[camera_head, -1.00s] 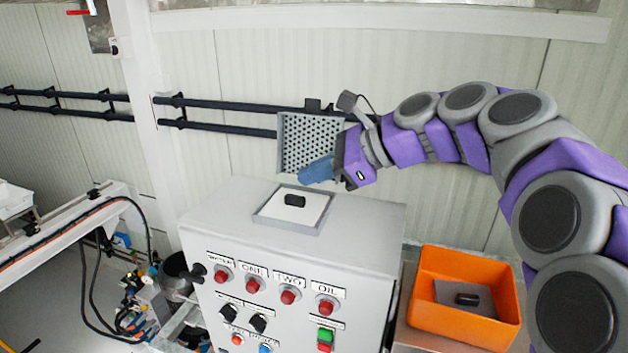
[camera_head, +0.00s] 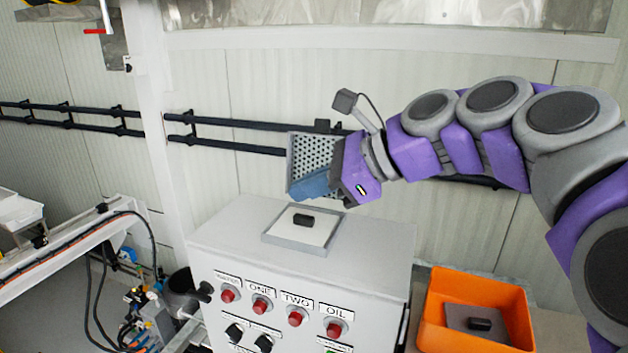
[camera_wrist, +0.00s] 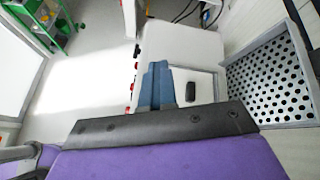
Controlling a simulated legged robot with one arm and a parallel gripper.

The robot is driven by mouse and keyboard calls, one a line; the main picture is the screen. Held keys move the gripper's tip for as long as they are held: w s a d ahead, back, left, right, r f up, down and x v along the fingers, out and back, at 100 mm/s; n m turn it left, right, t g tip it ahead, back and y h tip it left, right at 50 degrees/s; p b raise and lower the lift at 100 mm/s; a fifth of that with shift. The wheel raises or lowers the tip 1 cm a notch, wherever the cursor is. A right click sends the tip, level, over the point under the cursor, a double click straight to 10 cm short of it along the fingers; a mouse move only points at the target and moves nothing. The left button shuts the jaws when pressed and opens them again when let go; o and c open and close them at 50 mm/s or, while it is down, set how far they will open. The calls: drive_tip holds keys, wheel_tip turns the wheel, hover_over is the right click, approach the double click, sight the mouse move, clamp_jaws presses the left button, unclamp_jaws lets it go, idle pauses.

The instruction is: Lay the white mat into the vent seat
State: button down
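The white mat (camera_head: 300,228), with a black block-shaped handle (camera_head: 303,220) on it, lies in a shallow grey tray (camera_head: 293,248) on top of the control cabinet. The vent seat appears to be the perforated grey box (camera_head: 308,150) against the back wall, with no mat in it. My gripper (camera_head: 308,186) is in front of its lower part and above the tray's far side, apart from the mat. In the wrist view, my blue fingers (camera_wrist: 155,85) are together with nothing between them. The handle (camera_wrist: 191,91) is right of them, and the perforated box (camera_wrist: 272,82) is further right.
The grey control cabinet (camera_head: 240,258) has red buttons and black knobs on its front. An orange bin (camera_head: 430,325) at its right holds a grey mat (camera_head: 462,317) with a black handle (camera_head: 480,324). Dark pipes (camera_head: 240,145) run along the wall.

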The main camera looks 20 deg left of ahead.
drive_tip(key=s+a+r+m+g, duration=0.1)
drive_tip(key=s+r+m+g, duration=0.1)
drive_tip(key=s, duration=1.4)
drive_tip(key=shift+a, duration=0.1)
drive_tip(key=shift+c, duration=1.9)
unclamp_jaws()
